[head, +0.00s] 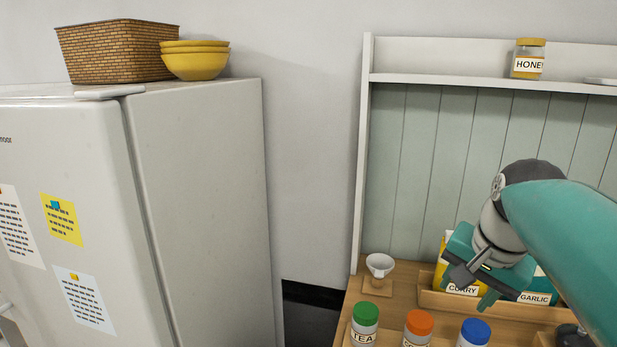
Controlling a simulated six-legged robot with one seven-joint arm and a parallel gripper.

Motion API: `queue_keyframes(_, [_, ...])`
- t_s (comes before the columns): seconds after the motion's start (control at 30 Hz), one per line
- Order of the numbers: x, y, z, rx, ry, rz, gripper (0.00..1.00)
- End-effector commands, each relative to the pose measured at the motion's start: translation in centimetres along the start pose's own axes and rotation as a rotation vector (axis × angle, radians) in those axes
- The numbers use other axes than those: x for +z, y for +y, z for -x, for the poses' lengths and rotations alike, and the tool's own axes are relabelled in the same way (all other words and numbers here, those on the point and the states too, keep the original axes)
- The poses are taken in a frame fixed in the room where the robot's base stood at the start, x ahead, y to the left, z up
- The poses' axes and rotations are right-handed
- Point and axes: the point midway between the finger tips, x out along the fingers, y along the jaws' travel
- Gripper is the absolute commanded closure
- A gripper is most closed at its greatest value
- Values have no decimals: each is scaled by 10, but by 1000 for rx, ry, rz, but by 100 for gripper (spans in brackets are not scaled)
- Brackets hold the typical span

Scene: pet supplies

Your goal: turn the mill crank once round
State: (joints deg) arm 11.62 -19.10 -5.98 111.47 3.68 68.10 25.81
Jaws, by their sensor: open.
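My gripper (471,288) is at the right, at the end of my teal arm, in front of the packets marked CURRY (459,287) and GARLIC (534,297). Its jaws are open, and I see nothing held between them. A dark rounded object (572,337) shows at the bottom right, partly behind my arm and cut by the frame edge. I cannot tell whether it is part of the mill. No crank can be made out.
A wooden counter (392,295) carries a white cup (379,265) on a small wooden block and jars with green (366,315), orange (419,323) and blue (476,331) lids. A honey jar (527,60) stands on the shelf above. A fridge (200,190) stands left.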

Motion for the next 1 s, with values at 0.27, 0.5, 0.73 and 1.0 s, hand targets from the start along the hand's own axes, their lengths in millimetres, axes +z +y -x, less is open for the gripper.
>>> queue_keyframes(0.27, [119,0,-39,-53,77,510,52])
queue_keyframes(0.5, [168,12,-65,-65,128,755,52])
queue_keyframes(0.73, [171,13,-68,-64,129,772,52])
queue_keyframes(1.0, [140,3,-52,-28,107,665,52])
